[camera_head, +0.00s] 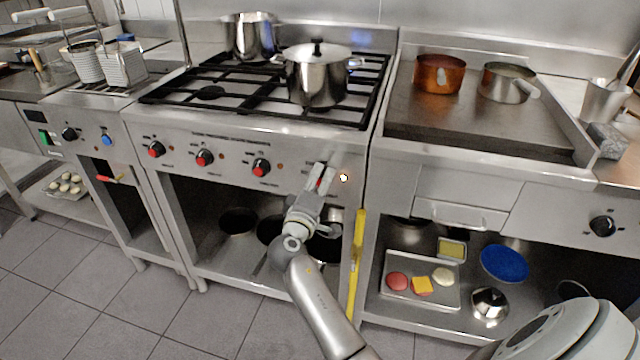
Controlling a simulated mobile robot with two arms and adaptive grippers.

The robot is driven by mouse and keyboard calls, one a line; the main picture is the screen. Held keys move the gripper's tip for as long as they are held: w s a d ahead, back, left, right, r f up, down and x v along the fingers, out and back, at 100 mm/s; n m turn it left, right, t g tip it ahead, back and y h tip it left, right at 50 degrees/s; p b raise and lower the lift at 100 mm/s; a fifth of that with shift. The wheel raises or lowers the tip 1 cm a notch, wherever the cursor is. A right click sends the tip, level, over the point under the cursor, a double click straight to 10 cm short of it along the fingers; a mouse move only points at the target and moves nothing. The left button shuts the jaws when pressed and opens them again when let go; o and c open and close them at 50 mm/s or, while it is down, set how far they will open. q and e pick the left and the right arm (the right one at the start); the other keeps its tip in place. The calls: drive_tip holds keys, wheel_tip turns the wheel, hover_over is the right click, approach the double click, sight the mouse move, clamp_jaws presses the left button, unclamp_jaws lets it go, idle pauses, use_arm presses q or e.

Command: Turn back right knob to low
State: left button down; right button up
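The stove front (225,140) carries a row of black knobs with red faces: a left one (156,149), a second one (204,157) and a third one (261,167). My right gripper (322,177) is at the panel's right end, where a bit of red on a fourth knob (319,184) shows between its fingers. The fingers hide most of that knob, so its setting and how firmly it is held cannot be seen. My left gripper is out of view.
A lidded pot (316,80) and a taller pot (251,37) stand on the burner grates. A griddle (470,120) with a copper pan (440,74) and a steel pan (507,83) is to the right. A yellow bar (356,255) stands upright beside my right arm.

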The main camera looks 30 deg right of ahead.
drive_tip(key=shift+o, duration=0.9)
drive_tip(key=shift+f, duration=0.1)
drive_tip(key=shift+s, duration=0.1)
drive_tip(key=v, duration=0.7)
drive_tip(key=shift+a, duration=0.2)
